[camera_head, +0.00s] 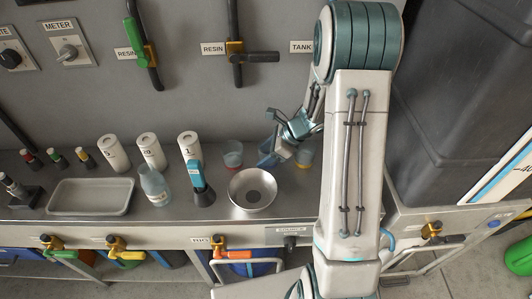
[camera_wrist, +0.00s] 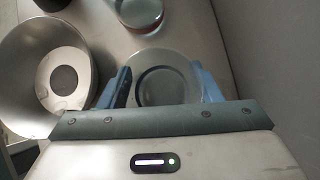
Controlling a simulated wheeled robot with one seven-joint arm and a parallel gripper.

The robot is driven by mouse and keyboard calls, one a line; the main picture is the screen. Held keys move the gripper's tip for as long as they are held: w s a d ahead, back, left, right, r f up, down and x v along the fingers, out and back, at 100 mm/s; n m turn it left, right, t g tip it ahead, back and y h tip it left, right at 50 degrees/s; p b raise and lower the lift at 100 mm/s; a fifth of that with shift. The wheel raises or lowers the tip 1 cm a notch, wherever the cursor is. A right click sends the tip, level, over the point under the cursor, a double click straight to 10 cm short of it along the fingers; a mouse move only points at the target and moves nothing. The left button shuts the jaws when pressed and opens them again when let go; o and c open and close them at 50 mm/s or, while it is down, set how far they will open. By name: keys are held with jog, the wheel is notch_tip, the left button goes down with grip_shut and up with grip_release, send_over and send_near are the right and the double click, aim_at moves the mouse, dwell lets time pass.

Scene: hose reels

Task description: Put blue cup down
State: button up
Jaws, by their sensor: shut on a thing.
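My gripper (camera_head: 272,150) reaches down from the right over the bench, behind the steel bowl. In the wrist view its two blue fingers (camera_wrist: 162,88) are on either side of a round, see-through cup (camera_wrist: 163,78), shut on it. The cup looks greyish from above, and its inside looks empty. In the head view the held blue cup (camera_head: 266,160) is partly covered by the gripper. I cannot tell whether its base touches the bench.
A steel bowl (camera_head: 252,190) stands close in front, also in the wrist view (camera_wrist: 60,85). Bottles (camera_head: 155,186), white cylinders (camera_head: 114,153) and a tray (camera_head: 91,197) stand further left.

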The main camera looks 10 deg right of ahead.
jog(key=shift+f, duration=0.15)
jog(key=o, duration=1)
jog(key=shift+d+r, duration=0.2)
jog(key=shift+r, duration=0.3)
jog(key=v, duration=1.1)
jog(key=shift+p, duration=0.4)
jog(key=shift+s, duration=0.15)
